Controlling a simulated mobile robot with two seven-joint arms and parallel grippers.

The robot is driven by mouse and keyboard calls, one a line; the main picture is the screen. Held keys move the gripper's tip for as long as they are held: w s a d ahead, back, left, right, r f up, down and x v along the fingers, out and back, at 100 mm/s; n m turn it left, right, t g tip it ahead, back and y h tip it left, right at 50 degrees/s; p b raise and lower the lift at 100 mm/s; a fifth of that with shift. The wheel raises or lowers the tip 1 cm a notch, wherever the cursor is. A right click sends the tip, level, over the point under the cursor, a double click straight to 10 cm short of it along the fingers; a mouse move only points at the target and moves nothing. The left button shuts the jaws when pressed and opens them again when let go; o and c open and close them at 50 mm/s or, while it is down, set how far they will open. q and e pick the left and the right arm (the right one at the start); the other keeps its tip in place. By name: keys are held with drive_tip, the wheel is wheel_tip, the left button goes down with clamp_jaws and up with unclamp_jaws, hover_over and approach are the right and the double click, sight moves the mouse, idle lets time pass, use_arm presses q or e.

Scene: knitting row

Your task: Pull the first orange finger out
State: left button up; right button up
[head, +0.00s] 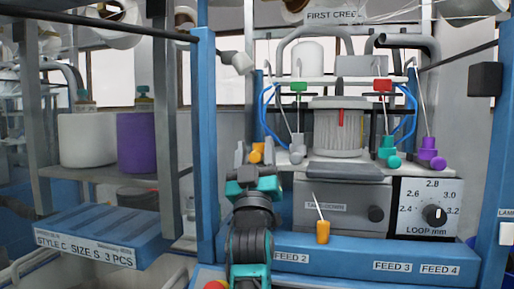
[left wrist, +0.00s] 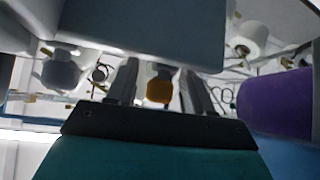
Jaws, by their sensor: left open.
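The orange finger (head: 257,153) is a small orange block at the left end of a row of coloured fingers. My left gripper (head: 254,162) is upright in front of it, with one jaw on each side. In the left wrist view the orange finger (left wrist: 160,88) sits between the two dark jaws (left wrist: 157,92), with a gap on both sides. The left gripper is open and holds nothing. The finger's far end is hidden. A second orange piece (head: 322,231) with a thin pale needle stands by the blue ledge, lower right. My right gripper is not in view.
Grey (head: 297,148), green (head: 388,152) and purple (head: 430,153) fingers continue the row rightward. A blue post (head: 204,130) stands close left of my gripper. A grey machine box (head: 343,205) and a white dial panel (head: 432,208) lie to the right.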

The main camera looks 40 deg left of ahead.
use_arm(q)
drive_tip(key=shift+w+a+r, duration=0.1)
drive_tip(key=shift+w+r, duration=0.05)
drive_tip(key=shift+r, duration=0.2)
clamp_jaws()
idle(0.3)
